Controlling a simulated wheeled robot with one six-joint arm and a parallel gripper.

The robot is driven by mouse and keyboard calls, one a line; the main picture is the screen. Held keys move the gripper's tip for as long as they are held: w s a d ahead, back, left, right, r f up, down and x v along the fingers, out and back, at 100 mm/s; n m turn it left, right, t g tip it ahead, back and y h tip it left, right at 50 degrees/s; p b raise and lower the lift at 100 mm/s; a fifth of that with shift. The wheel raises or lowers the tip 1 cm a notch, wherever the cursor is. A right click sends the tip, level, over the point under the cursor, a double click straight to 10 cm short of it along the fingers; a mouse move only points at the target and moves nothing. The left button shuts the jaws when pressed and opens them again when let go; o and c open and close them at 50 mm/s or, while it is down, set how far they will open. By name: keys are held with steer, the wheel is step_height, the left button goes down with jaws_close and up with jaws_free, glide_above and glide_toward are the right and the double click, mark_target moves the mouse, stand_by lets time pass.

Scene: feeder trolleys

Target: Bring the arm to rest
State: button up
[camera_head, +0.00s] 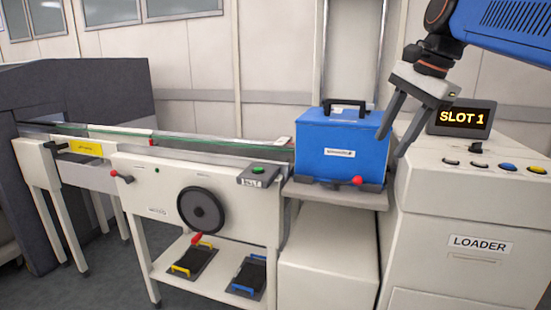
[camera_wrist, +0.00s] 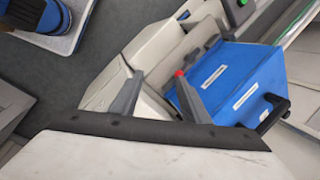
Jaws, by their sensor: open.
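My gripper (camera_head: 403,119) hangs from the blue arm at the upper right in the head view, pointing down. Its two grey fingers are apart with nothing between them. In the wrist view the spread fingers (camera_wrist: 158,94) point up the picture. A blue box (camera_head: 340,145) with a black top handle sits on a grey shelf (camera_head: 334,193), just left of my gripper in the head view. The box also shows in the wrist view (camera_wrist: 232,82), at the right of the fingers. I cannot tell whether the right finger touches it.
A loader cabinet (camera_head: 455,222) with a lit "SLOT 1" display (camera_head: 461,118) stands right of my gripper. A trolley with a black handwheel (camera_head: 201,210) and two pedals stands left of the box. A dark grey partition (camera_head: 100,90) is at the far left.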

steer(key=s+d+f+n+t+h, duration=0.1)
steer(key=s+f+n, duration=0.5)
steer(key=s+f, duration=0.4)
steer(key=s+d+f+n+h, duration=0.1)
steer(key=s+f+n, duration=0.6)
steer(key=f, duration=1.4)
steer(key=s+d, duration=0.1)
steer(key=s, duration=0.2)
steer(key=shift+s+f+n+t+h, duration=0.25)
steer(key=shift+f+n+t+h, duration=0.05)
steer(key=shift+t, duration=0.1)
